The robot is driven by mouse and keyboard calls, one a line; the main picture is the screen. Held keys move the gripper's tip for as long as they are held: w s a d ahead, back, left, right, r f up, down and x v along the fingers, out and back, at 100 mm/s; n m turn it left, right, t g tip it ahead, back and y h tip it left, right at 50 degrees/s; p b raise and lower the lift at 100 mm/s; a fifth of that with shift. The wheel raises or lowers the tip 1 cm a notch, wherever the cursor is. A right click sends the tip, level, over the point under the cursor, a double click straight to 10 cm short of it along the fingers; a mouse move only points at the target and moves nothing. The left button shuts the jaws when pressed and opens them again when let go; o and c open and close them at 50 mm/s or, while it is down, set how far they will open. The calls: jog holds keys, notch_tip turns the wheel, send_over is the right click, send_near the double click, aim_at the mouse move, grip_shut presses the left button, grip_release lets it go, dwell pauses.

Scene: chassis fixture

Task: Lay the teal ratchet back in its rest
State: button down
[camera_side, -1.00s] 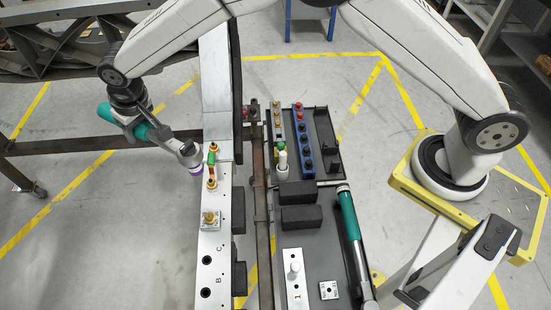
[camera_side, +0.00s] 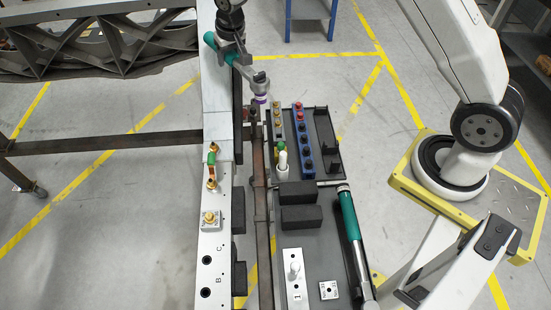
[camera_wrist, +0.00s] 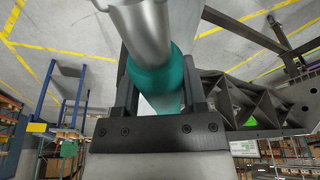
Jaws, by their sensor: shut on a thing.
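My gripper (camera_side: 230,44) is at the top middle of the side view, above the far part of the silver rail. It is shut on the teal ratchet (camera_side: 210,41), whose silver head with a purple-ringed end points down right, near the far end of the dark tray. In the wrist view the ratchet's teal part (camera_wrist: 155,73) lies between my two dark fingers. A dark panel with upright black brackets (camera_side: 333,164), which looks like the rest, is at the tray's far right and is empty.
A second teal-handled tool (camera_side: 349,214) lies along the tray's right edge. The silver rail (camera_side: 216,262) carries brass fittings and an orange-green piece.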

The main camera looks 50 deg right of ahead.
jog(key=s+d+m, duration=0.2)
jog(key=s+d, duration=0.3)
jog(key=d, duration=0.5)
jog(key=s+d+m+h, duration=0.15)
jog(key=s+d, duration=0.35)
jog(key=d, duration=0.5)
jog(key=s+d+m, duration=0.3)
jog(key=s+d, duration=0.3)
jog(key=d, duration=0.4)
notch_tip(320, 180, down, 29)
jog(key=shift+f+g, duration=0.2)
jog(key=shift+g, duration=0.2)
jog(key=shift+f+n, duration=0.15)
jog(key=shift+n, duration=0.1)
jog(key=shift+f, duration=4.2)
